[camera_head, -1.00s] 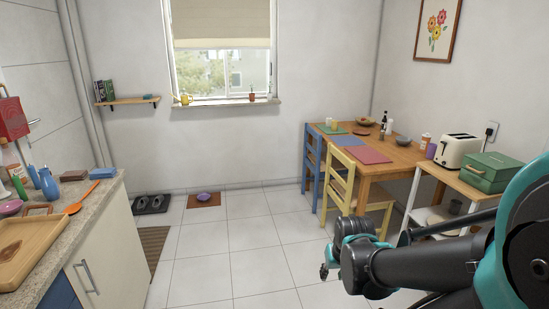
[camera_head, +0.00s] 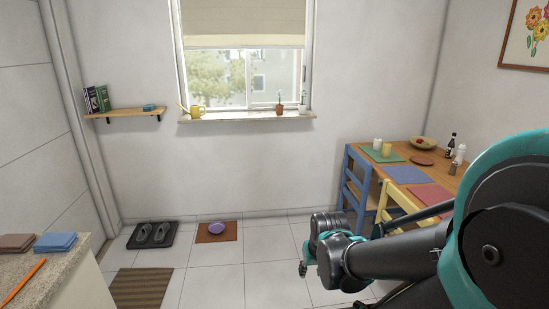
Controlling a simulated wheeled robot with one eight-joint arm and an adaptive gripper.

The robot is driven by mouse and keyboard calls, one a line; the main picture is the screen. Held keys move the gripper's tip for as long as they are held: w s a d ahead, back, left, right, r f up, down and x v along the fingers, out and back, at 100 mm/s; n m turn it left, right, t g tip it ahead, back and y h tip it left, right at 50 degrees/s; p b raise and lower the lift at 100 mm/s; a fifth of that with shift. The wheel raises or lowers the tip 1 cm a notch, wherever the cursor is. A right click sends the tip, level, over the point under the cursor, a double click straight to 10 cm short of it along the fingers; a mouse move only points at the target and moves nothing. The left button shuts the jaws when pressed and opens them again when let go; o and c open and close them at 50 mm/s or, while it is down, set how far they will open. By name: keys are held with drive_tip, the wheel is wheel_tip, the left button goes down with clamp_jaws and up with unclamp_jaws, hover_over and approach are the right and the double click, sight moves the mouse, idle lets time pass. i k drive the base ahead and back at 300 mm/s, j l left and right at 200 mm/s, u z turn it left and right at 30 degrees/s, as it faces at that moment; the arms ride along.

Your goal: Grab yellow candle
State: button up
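A small pale yellow cylinder (camera_head: 386,150), which looks like the yellow candle, stands upright on the wooden table (camera_head: 437,171) at the right. A similar whitish cylinder (camera_head: 377,144) stands just left of it. My gripper (camera_head: 303,269) hangs at the end of my dark arm at the lower right, in front of the table and well apart from the candle. Its fingers are small and partly hidden, so I cannot tell if they are open. I see nothing held in it.
A blue chair (camera_head: 358,184) and a yellow chair (camera_head: 396,204) stand at the table. A yellow pot (camera_head: 196,112) sits on the windowsill (camera_head: 240,117). A counter (camera_head: 50,265) is at lower left. The middle floor is mostly clear, with a shoe tray (camera_head: 152,235) by the wall.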

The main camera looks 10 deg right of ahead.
sight(386, 149)
drive_tip(key=i, duration=1.85)
drive_tip(key=i+z, duration=0.35)
drive_tip(key=i+j+z, duration=0.2)
drive_tip(key=i+z, duration=0.2)
drive_tip(key=i+j+z, duration=0.35)
drive_tip(key=i+l, duration=0.05)
